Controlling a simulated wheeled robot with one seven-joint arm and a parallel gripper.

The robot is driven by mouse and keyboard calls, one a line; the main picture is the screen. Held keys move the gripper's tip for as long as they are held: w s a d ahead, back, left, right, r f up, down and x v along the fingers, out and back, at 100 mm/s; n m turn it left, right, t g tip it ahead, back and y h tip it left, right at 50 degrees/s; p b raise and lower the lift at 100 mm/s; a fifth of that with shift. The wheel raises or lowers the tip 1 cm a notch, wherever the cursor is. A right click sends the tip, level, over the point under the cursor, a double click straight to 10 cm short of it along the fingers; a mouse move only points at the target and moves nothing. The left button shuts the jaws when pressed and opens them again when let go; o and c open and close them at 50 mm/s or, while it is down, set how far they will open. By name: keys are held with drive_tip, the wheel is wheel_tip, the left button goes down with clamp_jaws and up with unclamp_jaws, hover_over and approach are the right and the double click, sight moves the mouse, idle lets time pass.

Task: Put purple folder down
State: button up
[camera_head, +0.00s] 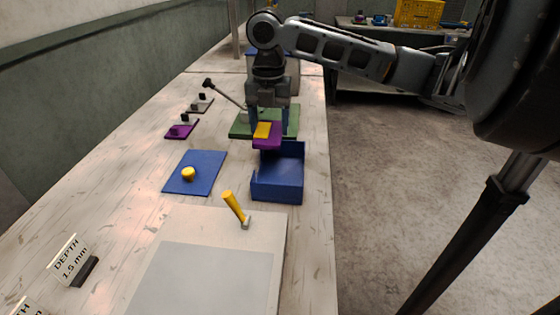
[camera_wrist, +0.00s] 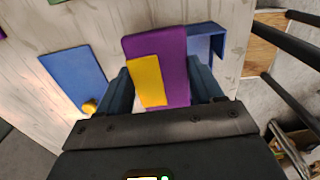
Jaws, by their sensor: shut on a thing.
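The purple folder (camera_head: 268,142) is a flat purple piece with a yellow patch on its face. My gripper (camera_head: 272,118) is shut on it and holds it above the table, just behind the open blue tray (camera_head: 278,190). In the wrist view the purple folder (camera_wrist: 172,47) sits between the two fingers, with its yellow patch towards the left. It hides part of the blue tray (camera_wrist: 205,30) behind it. I cannot tell the exact height of the folder over the tray and the green base.
A green base (camera_head: 240,130) with a lever stands behind the tray. A blue mat (camera_head: 208,160) with a yellow knob lies to the left, and a purple plate (camera_head: 178,132) further back. A white board (camera_head: 185,225) with a yellow handle lies in front. Depth signs (camera_head: 72,260) stand front left.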

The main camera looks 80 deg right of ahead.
hover_over(281, 173)
wheel_tip(281, 173, down, 4)
drive_tip(key=shift+r+p, duration=0.25)
drive_tip(key=shift+p, duration=0.05)
drive_tip(key=shift+f, duration=2)
drive_tip(key=shift+f, duration=0.1)
drive_tip(key=shift+f, duration=0.15)
drive_tip(key=o, duration=0.9)
drive_tip(key=shift+r, duration=0.2)
wheel_tip(281, 173, up, 12)
drive_tip(key=shift+r, duration=0.1)
